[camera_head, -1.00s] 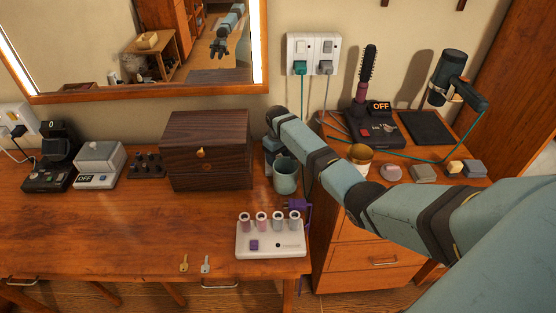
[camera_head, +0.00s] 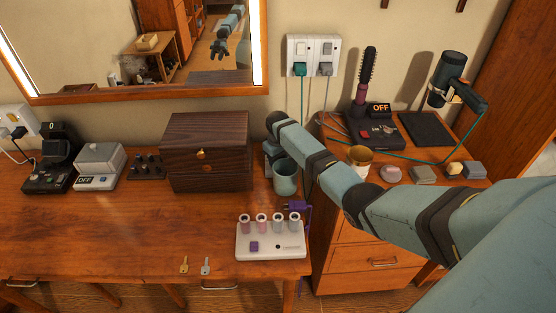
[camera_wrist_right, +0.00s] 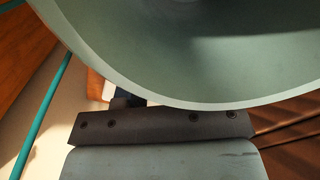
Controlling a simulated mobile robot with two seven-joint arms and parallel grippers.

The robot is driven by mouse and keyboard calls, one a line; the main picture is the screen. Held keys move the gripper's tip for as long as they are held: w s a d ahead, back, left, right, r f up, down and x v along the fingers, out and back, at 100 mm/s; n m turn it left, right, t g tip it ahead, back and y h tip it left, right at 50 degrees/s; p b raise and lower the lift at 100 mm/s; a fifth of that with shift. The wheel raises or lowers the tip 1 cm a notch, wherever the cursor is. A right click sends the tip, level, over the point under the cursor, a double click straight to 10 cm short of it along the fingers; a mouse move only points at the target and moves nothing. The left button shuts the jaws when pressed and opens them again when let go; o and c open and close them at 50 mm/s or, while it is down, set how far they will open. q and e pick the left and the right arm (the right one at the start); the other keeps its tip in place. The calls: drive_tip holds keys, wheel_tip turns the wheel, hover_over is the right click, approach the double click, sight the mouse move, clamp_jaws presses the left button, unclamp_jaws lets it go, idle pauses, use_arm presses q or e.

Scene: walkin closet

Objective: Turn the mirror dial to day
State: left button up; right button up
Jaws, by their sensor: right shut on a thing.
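The mirror (camera_head: 200,95) with its wooden frame and lit side strips hangs at the upper left. I cannot make out its dial in either view. My right gripper (camera_head: 271,166) points down to the desk, right of the wooden box. In the right wrist view the mug (camera_wrist_right: 200,60) fills the top, close in front of my gripper's dark palm, and covers the fingers.
The dark wooden box (camera_head: 215,135) stands close left of the gripper, its lid slightly ajar. A white panel (camera_head: 270,245) with several cylinders is in front, and keys (camera_head: 205,265) lie nearby. A wall socket (camera_head: 313,50) is behind. The front left desk is clear.

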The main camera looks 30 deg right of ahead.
drive_tip(key=m+p, duration=0.2)
drive_tip(key=shift+r+p, duration=0.25)
drive_tip(key=shift+p, duration=0.05)
drive_tip(key=shift+m+p, duration=0.65)
drive_tip(key=shift+m, duration=0.35)
drive_tip(key=m+p, duration=0.1)
drive_tip(key=m, duration=0.1)
drive_tip(key=shift+f+m, duration=0.15)
drive_tip(key=shift+m, duration=0.25)
drive_tip(key=shift+m+p, duration=0.55)
drive_tip(key=shift+m, duration=0.25)
drive_tip(key=o, duration=0.9)
drive_tip(key=shift+f, duration=0.1)
drive_tip(key=shift+o, duration=0.2)
